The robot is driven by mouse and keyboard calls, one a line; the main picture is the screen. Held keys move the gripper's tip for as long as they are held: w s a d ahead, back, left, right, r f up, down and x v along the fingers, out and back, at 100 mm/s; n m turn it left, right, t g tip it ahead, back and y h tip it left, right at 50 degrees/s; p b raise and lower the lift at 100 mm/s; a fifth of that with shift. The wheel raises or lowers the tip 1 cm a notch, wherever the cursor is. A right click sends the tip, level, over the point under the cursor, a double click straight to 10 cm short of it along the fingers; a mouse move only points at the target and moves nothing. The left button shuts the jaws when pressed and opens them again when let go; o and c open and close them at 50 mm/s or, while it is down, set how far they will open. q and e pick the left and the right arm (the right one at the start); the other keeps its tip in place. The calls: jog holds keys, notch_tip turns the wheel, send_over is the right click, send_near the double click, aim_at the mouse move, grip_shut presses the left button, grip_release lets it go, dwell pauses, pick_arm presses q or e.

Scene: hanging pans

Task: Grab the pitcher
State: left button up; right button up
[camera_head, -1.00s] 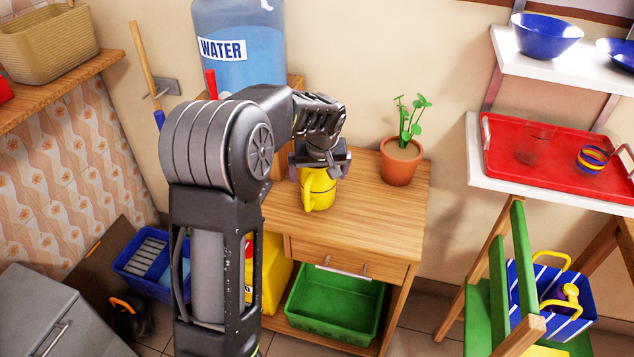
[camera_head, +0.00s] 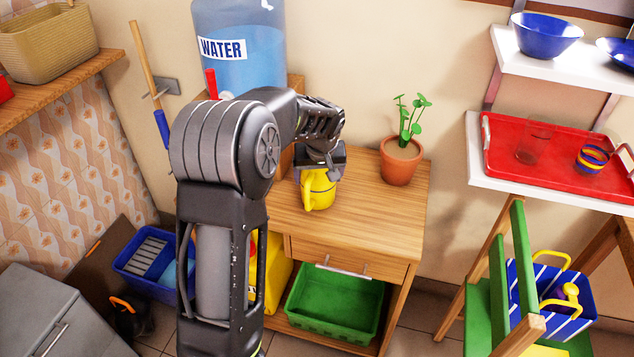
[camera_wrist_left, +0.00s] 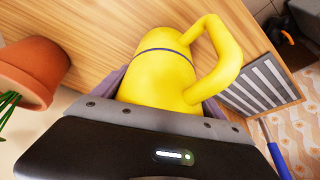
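The yellow pitcher (camera_head: 318,190) stands upright on the wooden table, its handle toward the left. My left gripper (camera_head: 320,172) is over it from above, with its fingers spread on either side of the body. In the left wrist view, the pitcher (camera_wrist_left: 165,75) with its dark band and looped handle fills the space between the fingers of the left gripper (camera_wrist_left: 165,92). I cannot tell whether both fingers press on it, and the pitcher's top is hidden by the gripper. My right gripper is not in view.
A potted plant (camera_head: 401,163) stands on the table (camera_head: 385,215) to the right of the pitcher. A water dispenser (camera_head: 240,55) stands behind my left arm. A green bin (camera_head: 335,305) is below the drawer. A shelf with a red tray (camera_head: 560,165) is at the right.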

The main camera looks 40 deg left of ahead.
pick_arm(q)
jog(key=c, duration=1)
notch_tip(320, 180, up, 10)
jog(key=shift+r, duration=0.1)
dwell(0.6)
